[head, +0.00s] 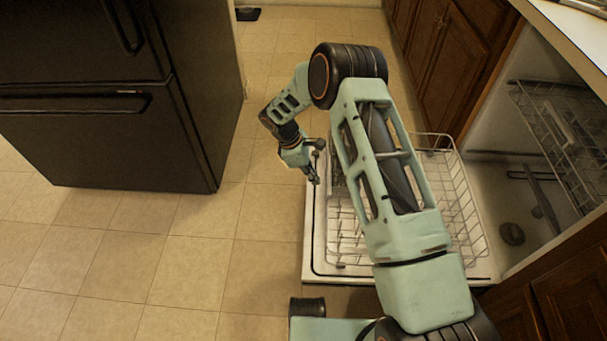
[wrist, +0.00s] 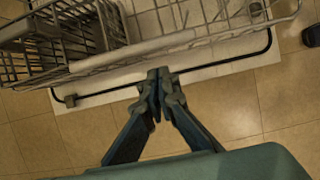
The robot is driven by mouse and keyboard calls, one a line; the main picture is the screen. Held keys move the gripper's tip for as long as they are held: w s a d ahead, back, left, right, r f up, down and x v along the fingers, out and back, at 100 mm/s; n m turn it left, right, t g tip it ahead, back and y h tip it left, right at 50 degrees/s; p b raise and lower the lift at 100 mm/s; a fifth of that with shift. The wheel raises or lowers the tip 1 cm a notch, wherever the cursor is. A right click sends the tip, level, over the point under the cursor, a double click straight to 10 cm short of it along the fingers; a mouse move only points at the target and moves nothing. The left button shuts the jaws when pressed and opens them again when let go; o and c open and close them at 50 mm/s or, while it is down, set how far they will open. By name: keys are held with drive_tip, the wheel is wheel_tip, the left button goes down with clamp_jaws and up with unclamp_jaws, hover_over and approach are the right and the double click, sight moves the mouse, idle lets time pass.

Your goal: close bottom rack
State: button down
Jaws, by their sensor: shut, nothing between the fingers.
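The bottom rack (head: 466,205) is a light wire basket, pulled out over the open, lowered dishwasher door (head: 318,255). My arm hides its middle in the head view. In the wrist view the rack (wrist: 215,38) fills the top, with a grey cutlery basket (wrist: 62,50) at its left. My gripper (head: 315,180) is shut and empty at the rack's outer side, above the door's outer edge. In the wrist view my gripper's tips (wrist: 159,74) are together just below the rack's edge; I cannot tell whether they touch it.
The dishwasher opening (head: 510,190) is at the right, with an upper rack (head: 565,125) inside. A dark fridge (head: 110,120) stands at the left. Tiled floor (head: 200,260) is clear between them. Wooden cabinets (head: 460,60) flank the dishwasher.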

drive_tip(key=shift+d, duration=0.9)
drive_tip(key=shift+d, duration=0.1)
